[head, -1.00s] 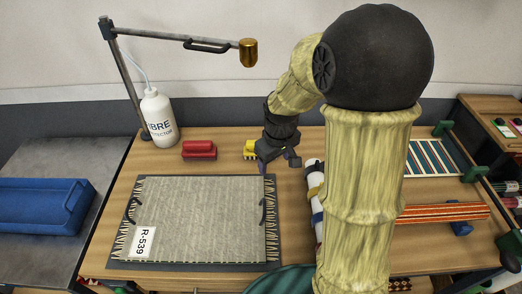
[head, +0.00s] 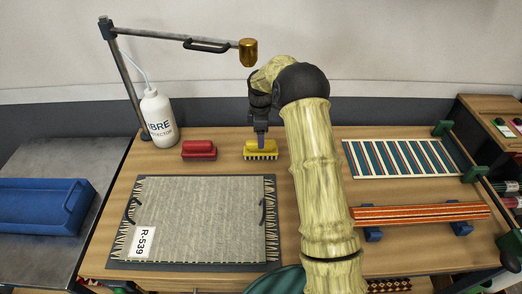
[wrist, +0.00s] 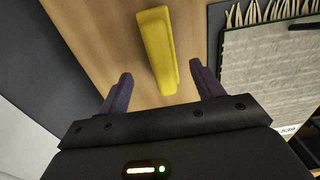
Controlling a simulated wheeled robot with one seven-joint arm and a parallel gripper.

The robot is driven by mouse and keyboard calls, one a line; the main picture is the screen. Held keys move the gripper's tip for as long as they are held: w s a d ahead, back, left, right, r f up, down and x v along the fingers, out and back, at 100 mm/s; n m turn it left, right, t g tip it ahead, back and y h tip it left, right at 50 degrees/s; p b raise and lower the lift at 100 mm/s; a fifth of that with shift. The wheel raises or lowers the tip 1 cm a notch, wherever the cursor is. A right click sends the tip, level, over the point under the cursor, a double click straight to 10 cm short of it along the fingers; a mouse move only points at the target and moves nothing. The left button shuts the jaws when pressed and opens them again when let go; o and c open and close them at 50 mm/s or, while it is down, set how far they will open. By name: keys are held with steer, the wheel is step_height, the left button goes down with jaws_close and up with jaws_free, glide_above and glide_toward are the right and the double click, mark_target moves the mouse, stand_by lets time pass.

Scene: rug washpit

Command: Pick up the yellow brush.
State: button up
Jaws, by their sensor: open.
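The yellow brush (head: 261,150) lies on the wooden table, bristles down, behind the grey rug and right of the red brush. In the wrist view the yellow brush (wrist: 157,50) lies lengthwise, ahead of and between the two purple fingers. My gripper (head: 261,138) points down at the yellow brush from just above it. In the wrist view my gripper (wrist: 160,88) is open, with one finger on each side of the brush's line and nothing held. The head view does not show clearly whether the fingers touch the brush.
A red brush (head: 199,150) sits to the left. The grey rug (head: 200,220) lies in front. A striped rug (head: 400,158) lies at right.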

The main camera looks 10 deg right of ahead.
steer(key=shift+f, duration=1.15)
steer(key=shift+f+p, duration=0.1)
steer(key=shift+p, duration=0.2)
steer(key=shift+s+f+p, duration=0.1)
steer(key=shift+f+p, duration=0.7)
steer(key=shift+f, duration=1.7)
steer(key=shift+c, duration=1)
steer(key=c, duration=1)
steer(key=shift+o, duration=0.2)
